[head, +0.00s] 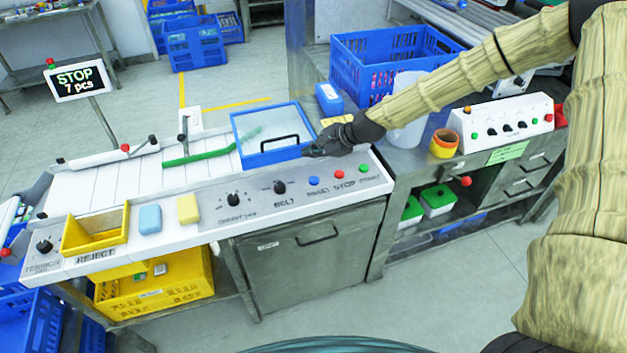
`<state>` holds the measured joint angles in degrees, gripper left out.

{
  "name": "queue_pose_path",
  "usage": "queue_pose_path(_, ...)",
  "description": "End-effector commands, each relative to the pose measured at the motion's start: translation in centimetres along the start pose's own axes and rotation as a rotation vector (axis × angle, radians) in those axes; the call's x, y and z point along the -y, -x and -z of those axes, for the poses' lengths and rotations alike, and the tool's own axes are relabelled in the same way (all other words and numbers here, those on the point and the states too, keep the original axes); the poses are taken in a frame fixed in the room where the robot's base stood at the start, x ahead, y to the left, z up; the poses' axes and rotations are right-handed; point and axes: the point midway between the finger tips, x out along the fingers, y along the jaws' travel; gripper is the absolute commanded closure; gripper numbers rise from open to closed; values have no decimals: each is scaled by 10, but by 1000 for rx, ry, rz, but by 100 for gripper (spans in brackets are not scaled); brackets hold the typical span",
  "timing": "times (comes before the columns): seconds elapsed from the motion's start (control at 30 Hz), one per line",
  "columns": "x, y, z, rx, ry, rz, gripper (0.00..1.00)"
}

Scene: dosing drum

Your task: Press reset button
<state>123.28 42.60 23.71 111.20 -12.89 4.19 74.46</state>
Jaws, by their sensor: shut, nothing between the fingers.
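The blue reset button (313,181) is on the sloped front panel, with a label below it that reads like RESET. A red button (339,174) labelled STOP and a green button (363,168) sit to its right. My gripper (309,153) is shut and empty, reaching in from the right. Its fingertips show above the blue button in the picture, by the right corner of a blue-framed clear cover (268,157). They look apart from the button; whether they touch the cover I cannot tell. The display (78,80) reads STOP 7 pcs.
Two black knobs (279,187) sit left of the buttons. A blue and a yellow sponge-like block (188,208) and a yellow REJECT bin (95,236) lie further left.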

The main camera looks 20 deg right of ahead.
Motion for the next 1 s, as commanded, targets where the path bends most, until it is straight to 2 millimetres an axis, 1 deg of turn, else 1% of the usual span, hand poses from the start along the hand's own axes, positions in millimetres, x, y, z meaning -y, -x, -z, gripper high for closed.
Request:
queue_pose_path(0.7,-38,-54,37,1,1,-2,100)
queue_pose_path(1.0,-42,-59,40,1,2,-1,100)
